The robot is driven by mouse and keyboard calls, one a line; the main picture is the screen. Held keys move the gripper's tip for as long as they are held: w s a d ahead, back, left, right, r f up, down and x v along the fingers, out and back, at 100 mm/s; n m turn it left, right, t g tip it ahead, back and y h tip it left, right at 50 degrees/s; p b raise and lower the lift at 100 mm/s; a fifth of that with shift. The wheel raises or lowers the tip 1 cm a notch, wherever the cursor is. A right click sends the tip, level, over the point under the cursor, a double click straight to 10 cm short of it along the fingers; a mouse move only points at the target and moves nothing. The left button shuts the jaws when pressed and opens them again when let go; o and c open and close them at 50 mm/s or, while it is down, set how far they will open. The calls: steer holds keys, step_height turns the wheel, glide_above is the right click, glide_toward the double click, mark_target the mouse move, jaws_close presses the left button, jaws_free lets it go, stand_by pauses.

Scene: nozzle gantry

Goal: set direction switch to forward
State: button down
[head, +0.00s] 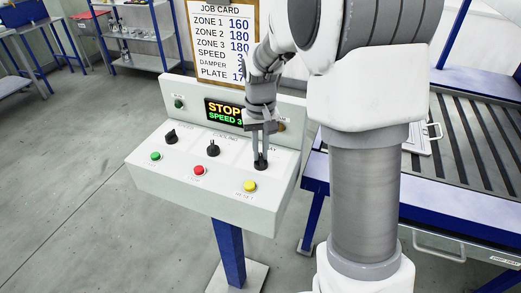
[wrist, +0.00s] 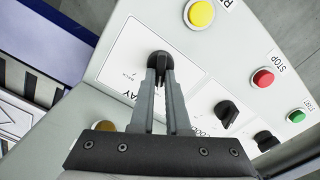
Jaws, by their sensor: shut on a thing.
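A white slanted control panel (head: 150,180) carries three black rotary knobs in a row. My gripper (head: 261,153) comes down from above, its fingers shut on the rightmost black knob (head: 260,164). In the wrist view my gripper (wrist: 159,72) has one finger on each side of this knob (wrist: 158,60); its label is partly hidden, ending in "AY". The middle knob (head: 213,149) and the left knob (head: 171,136) stand free. I cannot read which knob is the direction switch. The panel's display (head: 225,112) reads "STOP" and "SPEED 3".
Below the knobs are a green button (head: 155,156), a red button (head: 198,170) and a yellow button (head: 249,186). A job card (head: 222,45) stands behind the panel. A slatted conveyor (head: 470,150) with a blue frame is at the right. The floor at left is clear.

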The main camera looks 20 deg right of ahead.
mark_target(261, 157)
steer(key=c, duration=0.9)
jaws_free()
step_height(261, 157, up, 18)
steer(key=p, duration=0.1)
steer(key=shift+f+p, duration=0.25)
steer(key=shift+p, duration=0.05)
steer(key=s+f+n+t, duration=0.1)
steer(key=s+t, duration=0.4)
steer(key=s, duration=1.6)
steer(key=shift+s+a+f+t, duration=0.15)
steer(key=shift+s+f+t, duration=0.2)
steer(key=shift+f, duration=0.3)
